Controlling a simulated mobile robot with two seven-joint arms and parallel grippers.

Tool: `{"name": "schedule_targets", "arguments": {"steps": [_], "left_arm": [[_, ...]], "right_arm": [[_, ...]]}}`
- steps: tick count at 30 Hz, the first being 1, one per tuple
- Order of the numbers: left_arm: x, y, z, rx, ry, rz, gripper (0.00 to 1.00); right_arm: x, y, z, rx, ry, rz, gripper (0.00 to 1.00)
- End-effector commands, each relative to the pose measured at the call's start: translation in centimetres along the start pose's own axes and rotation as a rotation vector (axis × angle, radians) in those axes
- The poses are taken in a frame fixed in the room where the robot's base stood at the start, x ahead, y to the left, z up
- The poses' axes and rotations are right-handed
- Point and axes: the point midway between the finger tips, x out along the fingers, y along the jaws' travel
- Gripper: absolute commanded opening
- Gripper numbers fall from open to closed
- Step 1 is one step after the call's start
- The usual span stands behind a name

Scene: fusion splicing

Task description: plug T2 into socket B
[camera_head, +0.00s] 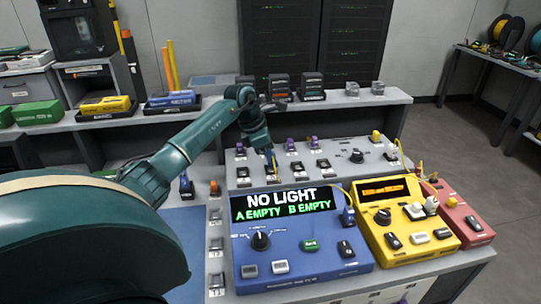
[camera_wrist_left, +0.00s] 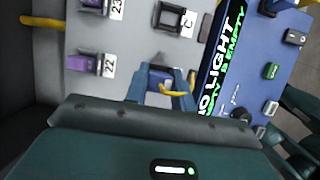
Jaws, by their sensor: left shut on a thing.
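My left gripper (camera_head: 271,158) reaches over the grey sloped panel (camera_head: 345,173), just behind the blue tester. In the left wrist view its two blue fingers (camera_wrist_left: 164,88) are shut on a small dark plug (camera_wrist_left: 160,76) with a yellow lead (camera_wrist_left: 173,91). The plug is at one of the panel's lower row of sockets; whether it is seated or only held there I cannot tell. Its label does not show, so I cannot confirm it is T2. I cannot make out which socket is B. The blue tester's screen (camera_head: 290,203) reads "NO LIGHT, A EMPTY, B EMPTY". My right gripper is not in view.
Purple plugs (camera_head: 290,144) stand in the panel's upper row. A socket marked C (camera_wrist_left: 177,20) lies beside the plug in the wrist view. A yellow unit (camera_head: 405,218) and a red unit (camera_head: 460,220) stand to the right. Small grey holders (camera_head: 215,246) line the left edge.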

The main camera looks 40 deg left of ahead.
Motion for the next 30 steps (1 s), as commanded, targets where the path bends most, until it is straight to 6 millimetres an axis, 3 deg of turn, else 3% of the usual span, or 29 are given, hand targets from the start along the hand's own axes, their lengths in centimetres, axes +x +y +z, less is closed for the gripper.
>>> {"name": "schedule_targets", "arguments": {"steps": [21, 22, 30], "left_arm": [[1.0, 0.0, -0.4, 0.000, 0.000, 0.000, 0.03], [1.0, 0.0, -0.4, 0.000, 0.000, 0.000, 0.26], [1.0, 0.0, -0.4, 0.000, 0.000, 0.000, 0.48]], "right_arm": [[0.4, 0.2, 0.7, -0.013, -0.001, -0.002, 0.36], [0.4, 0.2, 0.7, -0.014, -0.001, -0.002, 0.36], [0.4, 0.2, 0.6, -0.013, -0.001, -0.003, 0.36]]}}
